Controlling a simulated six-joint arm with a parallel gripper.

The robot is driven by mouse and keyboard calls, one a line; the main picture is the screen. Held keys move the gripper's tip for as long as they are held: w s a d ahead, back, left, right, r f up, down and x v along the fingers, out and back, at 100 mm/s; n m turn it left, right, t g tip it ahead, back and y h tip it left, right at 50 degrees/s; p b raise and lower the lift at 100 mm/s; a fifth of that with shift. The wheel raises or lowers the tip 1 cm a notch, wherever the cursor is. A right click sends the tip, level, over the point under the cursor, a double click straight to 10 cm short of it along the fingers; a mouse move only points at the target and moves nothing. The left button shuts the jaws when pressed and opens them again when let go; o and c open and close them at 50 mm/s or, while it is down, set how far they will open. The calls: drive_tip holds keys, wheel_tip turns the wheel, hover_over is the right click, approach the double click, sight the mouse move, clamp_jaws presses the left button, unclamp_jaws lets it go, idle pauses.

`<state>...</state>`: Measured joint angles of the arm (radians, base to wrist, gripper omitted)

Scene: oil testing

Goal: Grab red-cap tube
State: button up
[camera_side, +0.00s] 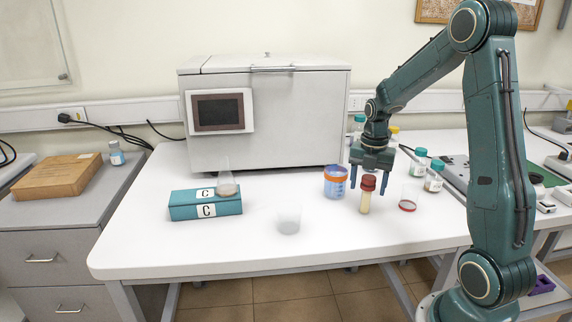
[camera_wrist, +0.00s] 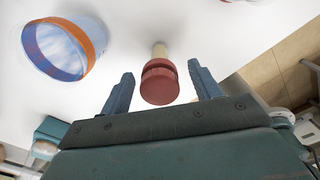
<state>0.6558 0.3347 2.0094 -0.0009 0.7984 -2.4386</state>
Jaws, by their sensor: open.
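The red-cap tube (camera_side: 366,194) stands upright on the white table, with a pale yellowish body under a ribbed red cap. In the wrist view its red cap (camera_wrist: 159,82) lies between and just beyond the two blue fingertips, touching neither. My gripper (camera_side: 368,190) is open and empty and points down; its two fingers show on either side of the tube in the side view. In the wrist view my gripper (camera_wrist: 162,82) has a wide gap between the fingers.
A blue cup with an orange rim (camera_side: 335,181) stands close left of the tube, and a clear beaker with a red base (camera_side: 408,204) close right. A frosted cup (camera_side: 289,220), a teal box (camera_side: 205,204) with a flask, and a large white machine (camera_side: 300,120) stand further left.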

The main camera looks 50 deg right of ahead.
drive_tip(key=shift+f, duration=0.15)
idle(0.3)
drive_tip(key=c, duration=1.1)
wheel_tip(320, 180, up, 20)
idle(0.6)
